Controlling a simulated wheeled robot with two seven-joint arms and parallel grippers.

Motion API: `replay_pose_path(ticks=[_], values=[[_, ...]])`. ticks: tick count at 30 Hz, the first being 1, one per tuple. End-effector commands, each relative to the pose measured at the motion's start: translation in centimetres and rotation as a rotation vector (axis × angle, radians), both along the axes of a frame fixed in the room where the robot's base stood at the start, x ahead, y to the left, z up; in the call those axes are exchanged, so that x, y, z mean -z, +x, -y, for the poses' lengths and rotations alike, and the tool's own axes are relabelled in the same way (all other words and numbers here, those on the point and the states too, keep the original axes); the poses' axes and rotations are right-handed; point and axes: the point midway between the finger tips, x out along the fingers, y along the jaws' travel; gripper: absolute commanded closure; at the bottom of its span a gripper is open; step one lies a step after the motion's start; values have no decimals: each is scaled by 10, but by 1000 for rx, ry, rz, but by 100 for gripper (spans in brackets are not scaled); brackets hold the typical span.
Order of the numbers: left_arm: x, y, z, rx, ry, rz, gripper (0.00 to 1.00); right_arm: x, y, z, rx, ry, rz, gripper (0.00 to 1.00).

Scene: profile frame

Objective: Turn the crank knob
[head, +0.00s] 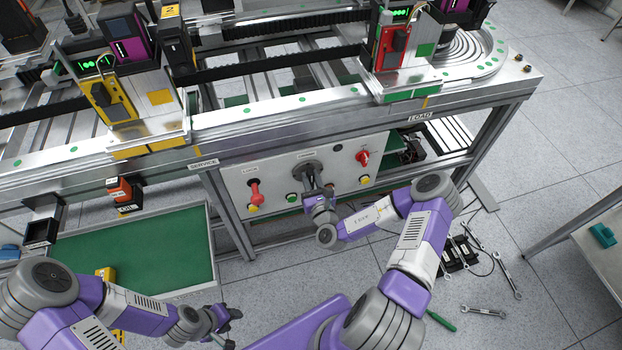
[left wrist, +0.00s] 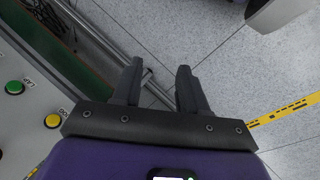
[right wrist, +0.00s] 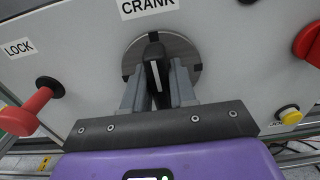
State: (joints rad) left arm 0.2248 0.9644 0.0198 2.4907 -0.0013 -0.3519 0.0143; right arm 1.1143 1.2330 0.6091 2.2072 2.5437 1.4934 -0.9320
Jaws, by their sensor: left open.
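The crank knob (right wrist: 156,62) is a round grey disc with a black bar handle bearing a white line, below the CRANK label. The line stands nearly upright in the right wrist view. In the head view the crank knob (head: 306,170) is partly hidden by my right gripper (head: 318,190). My right gripper's fingers (right wrist: 157,88) lie on either side of the black handle, closed in on it. My left gripper (head: 226,328) is low at the front, away from the panel. Its fingers (left wrist: 158,85) are apart with nothing between them.
The white panel (head: 338,195) also has a red lock plunger (head: 256,193), a red rotary switch (head: 364,157) and small green and yellow buttons. A green-floored tray (head: 150,250) is at the left. Wrenches (head: 480,255) and tools lie on the floor at right.

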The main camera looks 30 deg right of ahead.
Motion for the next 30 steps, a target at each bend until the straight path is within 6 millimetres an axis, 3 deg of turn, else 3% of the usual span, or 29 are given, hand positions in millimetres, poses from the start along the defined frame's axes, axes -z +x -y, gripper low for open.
replay_pose_path(ticks=[3, 11, 20, 30], values=[[0, 0, 0, 0, 0, 0, 57, 0, 0, 0, 0, 0, 0, 100], [-7, 0, 0, 0, 0, 0, 57, -1, -1, 0, 0, 27, 4, 100], [-42, 0, 0, 0, 0, 0, 57, -4, -1, 1, 0, 191, 42, 100], [-84, 0, 0, 0, 0, 0, 57, -2, -2, 4, 1, 497, 116, 100]])
